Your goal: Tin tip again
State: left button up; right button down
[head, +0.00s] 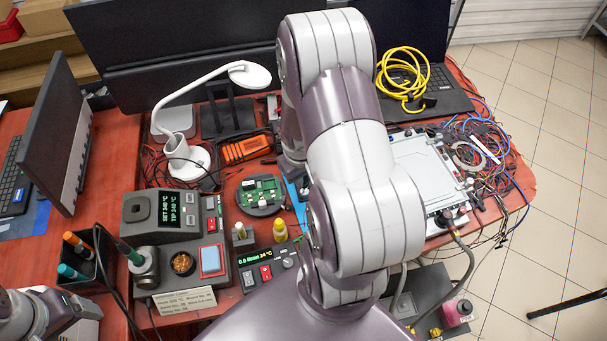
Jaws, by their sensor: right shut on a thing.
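The soldering station (165,225) stands at the left front, its display reading SET 340 and TIP 340. A green-handled iron (128,252) sits in the round holder (146,266). Beside it are a cup of brass wool (183,263) and a blue sponge (211,260). My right gripper (290,168) points down at mid-table, mostly hidden by my own arm. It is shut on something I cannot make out. My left gripper (72,308) is low at the left edge; its jaws do not show clearly.
A green circuit board (261,190) lies on a round holder. A yellow-capped bottle (279,230) and a small pot (241,231) stand nearby. A white lamp (188,160), a marker holder (88,265) and tangled wires (490,150) crowd the table. My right arm hides the middle.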

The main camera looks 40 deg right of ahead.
dwell(0.4)
notch_tip(320, 180, up, 6)
jog(key=p, duration=0.6)
jog(key=shift+r, duration=0.15)
jog(key=shift+f, duration=0.2)
